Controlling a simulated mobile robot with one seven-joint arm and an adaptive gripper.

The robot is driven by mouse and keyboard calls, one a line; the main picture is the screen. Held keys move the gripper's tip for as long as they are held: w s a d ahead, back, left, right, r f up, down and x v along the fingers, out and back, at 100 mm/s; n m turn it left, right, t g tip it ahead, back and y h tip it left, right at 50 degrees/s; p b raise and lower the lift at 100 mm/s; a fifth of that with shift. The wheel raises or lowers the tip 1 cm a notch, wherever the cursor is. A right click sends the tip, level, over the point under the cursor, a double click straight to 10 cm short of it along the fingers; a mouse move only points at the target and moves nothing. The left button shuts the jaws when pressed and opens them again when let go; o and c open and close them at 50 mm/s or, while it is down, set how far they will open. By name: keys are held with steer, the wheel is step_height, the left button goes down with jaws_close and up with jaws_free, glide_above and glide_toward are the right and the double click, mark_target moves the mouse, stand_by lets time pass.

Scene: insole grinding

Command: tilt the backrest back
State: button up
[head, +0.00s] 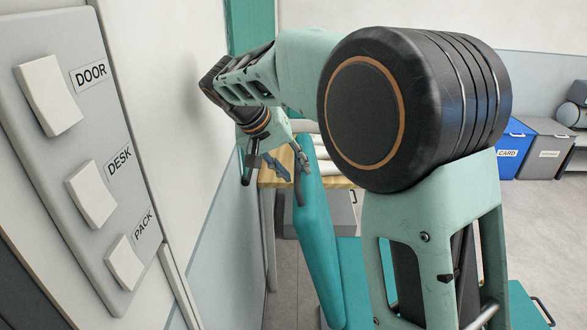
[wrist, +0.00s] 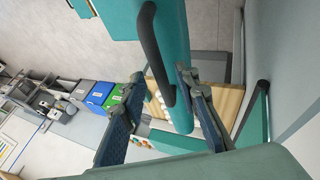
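The teal backrest (head: 318,240) stands nearly upright, leaning slightly, beside a lower teal seat (head: 357,275). In the wrist view the teal backrest (wrist: 181,50) runs down behind the fingers. A dark curved handle (head: 298,188) sits at its upper left edge; it also shows in the wrist view (wrist: 152,52). My gripper (head: 274,168) is at the handle near the top of the backrest. In the wrist view my gripper (wrist: 162,76) has its fingers apart, with the handle seen between them. I see no finger closed on it; whether one touches it I cannot tell.
A wall panel with DOOR (head: 50,95), DESK (head: 92,195) and PACK (head: 124,263) buttons is at the left. The wall is close beside my gripper. A wooden table (head: 268,177) with white rolls stands behind the backrest. Blue (head: 509,150) and grey (head: 547,150) bins stand far right.

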step_height(320, 180, up, 10)
stand_by(0.5)
